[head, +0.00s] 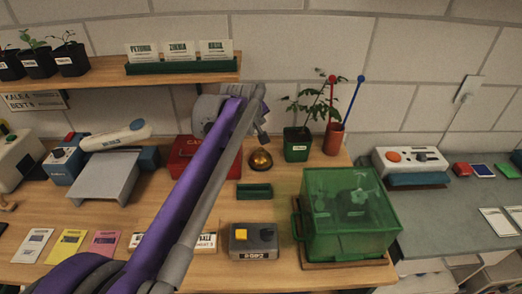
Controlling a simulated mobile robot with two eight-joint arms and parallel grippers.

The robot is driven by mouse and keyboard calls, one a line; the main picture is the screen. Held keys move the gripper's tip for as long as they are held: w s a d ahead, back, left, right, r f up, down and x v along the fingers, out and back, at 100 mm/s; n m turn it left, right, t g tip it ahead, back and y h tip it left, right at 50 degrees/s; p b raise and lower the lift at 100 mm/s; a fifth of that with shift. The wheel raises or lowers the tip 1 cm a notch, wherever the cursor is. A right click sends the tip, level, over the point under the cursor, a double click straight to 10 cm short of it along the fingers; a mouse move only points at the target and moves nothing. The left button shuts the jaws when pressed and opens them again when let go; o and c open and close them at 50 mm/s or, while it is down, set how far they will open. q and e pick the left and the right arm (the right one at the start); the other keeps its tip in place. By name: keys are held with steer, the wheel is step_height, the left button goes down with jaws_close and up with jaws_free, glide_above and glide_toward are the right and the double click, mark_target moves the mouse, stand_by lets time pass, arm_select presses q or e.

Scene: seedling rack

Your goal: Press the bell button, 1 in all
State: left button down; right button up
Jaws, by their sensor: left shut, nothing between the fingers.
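A small brass dome bell (260,161) stands on the wooden bench, right of a red box. I cannot tell which of the two is meant by the bell button. My left gripper (262,130) is shut and empty, at the far end of my purple and grey arm. In the picture it is just above the brass bell, apart from it. My right gripper is not in view.
A green translucent bin (350,215) stands right of the grey box. A small green tray (254,191) lies between bell and box. Behind are a potted plant (297,143) and a red cup (333,138) with tall sticks. A red box (190,158) is partly behind my arm.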

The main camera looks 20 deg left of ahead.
arm_select(q)
steer(key=b, duration=0.5)
glide_above(261, 149)
steer(key=f, duration=0.4)
steer(key=s+f, duration=0.1)
steer(key=f, duration=0.2)
steer(key=shift+d, duration=0.1)
steer(key=shift+w+f, duration=0.1)
steer(key=shift+f, duration=0.25)
steer(key=shift+f, duration=0.1)
stand_by(0.8)
steer(key=shift+f, duration=0.35)
steer(key=shift+f+b, duration=0.4)
steer(key=shift+f, duration=0.1)
stand_by(0.7)
steer(key=shift+r, duration=0.1)
steer(key=shift+r+p, duration=0.8)
steer(key=shift+p, duration=0.05)
